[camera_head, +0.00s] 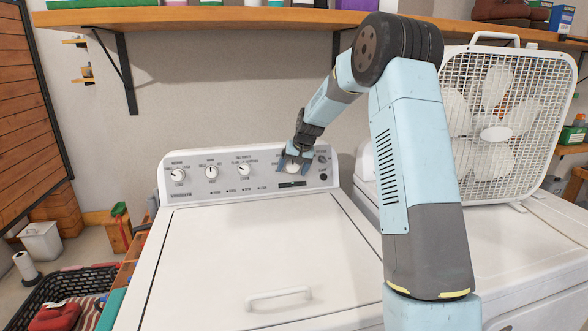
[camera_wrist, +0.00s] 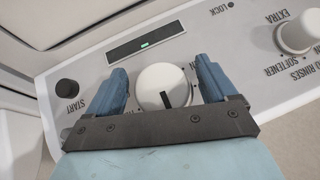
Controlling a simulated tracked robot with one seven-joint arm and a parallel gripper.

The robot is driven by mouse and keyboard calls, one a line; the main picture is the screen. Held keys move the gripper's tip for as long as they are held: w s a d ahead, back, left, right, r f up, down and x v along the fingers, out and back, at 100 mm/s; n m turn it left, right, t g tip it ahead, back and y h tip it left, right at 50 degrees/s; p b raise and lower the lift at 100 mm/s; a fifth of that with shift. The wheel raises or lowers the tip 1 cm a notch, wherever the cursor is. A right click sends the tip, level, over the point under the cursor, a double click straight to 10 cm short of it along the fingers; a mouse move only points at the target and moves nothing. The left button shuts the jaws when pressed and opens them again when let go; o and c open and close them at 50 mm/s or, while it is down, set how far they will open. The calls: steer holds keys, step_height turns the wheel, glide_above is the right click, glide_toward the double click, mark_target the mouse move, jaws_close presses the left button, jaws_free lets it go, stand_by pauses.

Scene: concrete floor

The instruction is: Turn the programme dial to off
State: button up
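The programme dial (camera_wrist: 163,88) is a round white knob with a dark pointer mark on the washer's control panel (camera_head: 225,188). In the wrist view it sits between the two blue fingers of my gripper (camera_wrist: 165,84). The fingers are apart, with a small gap showing on each side of the knob. In the head view my gripper (camera_head: 293,163) is at the right part of the panel, over the dial (camera_head: 292,169). The lettering around the dial is mostly hidden by the fingers, so the setting cannot be read.
A small display (camera_wrist: 143,44) with a green light and a dark start button (camera_wrist: 67,87) are near the dial. Other knobs (camera_head: 178,175) line the panel's left. A white box fan (camera_head: 505,125) stands at the right. A wooden shelf (camera_head: 200,17) hangs above.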

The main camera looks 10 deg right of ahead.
steer(key=shift+r, duration=0.1)
steer(key=v, duration=1.3)
steer(key=shift+s+r, duration=0.15)
steer(key=shift+r, duration=0.05)
steer(key=shift+d, duration=0.1)
steer(key=s+a+r+n+h, duration=0.15)
steer(key=s+r, duration=0.25)
steer(key=s, duration=0.8)
steer(key=s+a+r, duration=0.2)
steer(key=s+r, duration=0.2)
steer(key=s, duration=0.7)
steer(key=s+f, duration=0.2)
steer(key=s, duration=1)
steer(key=s+d+f, duration=0.1)
steer(key=s+f, duration=0.2)
steer(key=s, duration=0.9)
steer(key=shift+d+t+h, duration=0.25)
steer(key=shift+t+h, duration=0.1)
steer(key=shift+t, duration=0.05)
